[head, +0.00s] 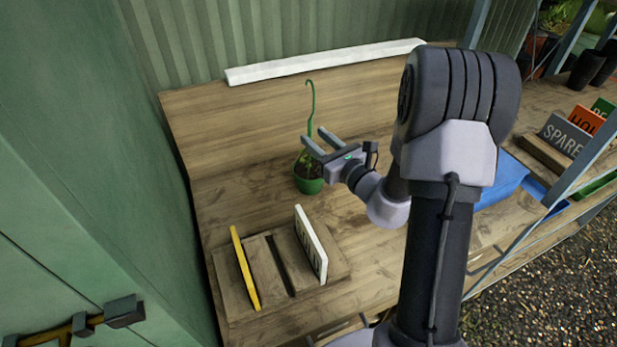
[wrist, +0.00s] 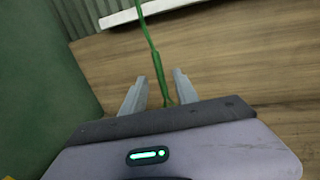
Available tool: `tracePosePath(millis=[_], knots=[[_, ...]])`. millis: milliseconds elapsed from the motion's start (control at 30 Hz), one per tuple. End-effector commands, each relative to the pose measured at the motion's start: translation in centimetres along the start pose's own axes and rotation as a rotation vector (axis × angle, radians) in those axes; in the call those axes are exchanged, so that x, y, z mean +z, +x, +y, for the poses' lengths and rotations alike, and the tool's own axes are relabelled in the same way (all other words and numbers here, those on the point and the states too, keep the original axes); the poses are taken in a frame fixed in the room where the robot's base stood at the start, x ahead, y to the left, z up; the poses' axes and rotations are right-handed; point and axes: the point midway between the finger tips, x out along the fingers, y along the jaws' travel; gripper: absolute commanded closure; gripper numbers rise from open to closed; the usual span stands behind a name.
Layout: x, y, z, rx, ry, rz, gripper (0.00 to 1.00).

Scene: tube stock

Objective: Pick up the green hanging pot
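The green hanging pot (head: 308,184) stands on the wooden bench near the back left, with soil or plant matter inside and a tall green hook rising from it. My gripper (head: 315,139) is open above the pot, its two fingers pointing toward the hook's stem. In the wrist view the green stem (wrist: 155,62) runs down between the two open fingertips (wrist: 158,82), and no contact with either finger shows. The pot's body is hidden in the wrist view behind my gripper.
A slotted wooden block (head: 265,275) with a yellow sign (head: 244,268) and a white sign (head: 311,245) stands in front of the pot. A white strip (head: 320,62) runs along the back wall. A blue bin (head: 500,184) is at the right. A green wall (head: 80,130) closes the left.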

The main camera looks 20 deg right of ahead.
Motion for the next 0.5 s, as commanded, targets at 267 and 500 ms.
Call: tracePosePath(millis=[267,500], knots=[[0.1,4.5,-0.1,0.004,-0.001,-0.002,0.64],[0.2,6.4,-0.2,0.001,0.001,0.001,0.64]])
